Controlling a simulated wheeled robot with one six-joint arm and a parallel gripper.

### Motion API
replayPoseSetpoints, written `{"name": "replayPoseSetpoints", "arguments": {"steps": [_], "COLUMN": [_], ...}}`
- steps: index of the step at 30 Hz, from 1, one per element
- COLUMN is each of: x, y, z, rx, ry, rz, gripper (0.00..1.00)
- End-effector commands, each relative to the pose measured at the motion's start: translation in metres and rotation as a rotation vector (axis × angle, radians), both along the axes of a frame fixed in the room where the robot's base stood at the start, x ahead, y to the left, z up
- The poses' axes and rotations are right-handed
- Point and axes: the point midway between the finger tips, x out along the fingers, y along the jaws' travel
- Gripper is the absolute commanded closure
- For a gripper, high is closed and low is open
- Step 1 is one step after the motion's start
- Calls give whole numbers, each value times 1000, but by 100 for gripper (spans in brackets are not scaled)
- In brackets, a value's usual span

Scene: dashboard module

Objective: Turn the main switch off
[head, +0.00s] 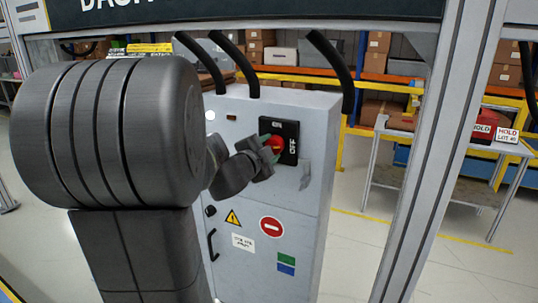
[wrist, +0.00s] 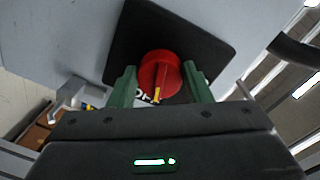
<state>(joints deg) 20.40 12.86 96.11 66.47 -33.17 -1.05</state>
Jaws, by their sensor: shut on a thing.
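The main switch is a red rotary knob (wrist: 160,72) on a black plate (wrist: 125,45), on the front of a grey cabinet. In the head view the plate (head: 291,129) reads ON at the top and OFF at the right, and part of the red knob (head: 277,142) shows. My gripper (head: 269,146) is at the switch. In the wrist view my gripper (wrist: 160,85) has a green finger on each side of the knob, shut on it. A yellow mark on the knob points down in the wrist view, beside partly hidden white letters that look like OFF.
The grey cabinet (head: 262,200) carries a black handle (head: 212,245), warning labels and thick black cables on top. A metal frame post (head: 425,150) stands to the right. A table (head: 455,145) with a red box and shelves of cartons stand behind.

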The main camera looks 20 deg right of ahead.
Motion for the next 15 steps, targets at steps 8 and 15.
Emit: {"name": "replayPoseSetpoints", "arguments": {"steps": [8,15], "x": [0,0], "y": [0,0], "z": [-1,0], "rx": [117,173], "ry": [-138,-200], "rz": [-1,-1], "gripper": [78,78]}}
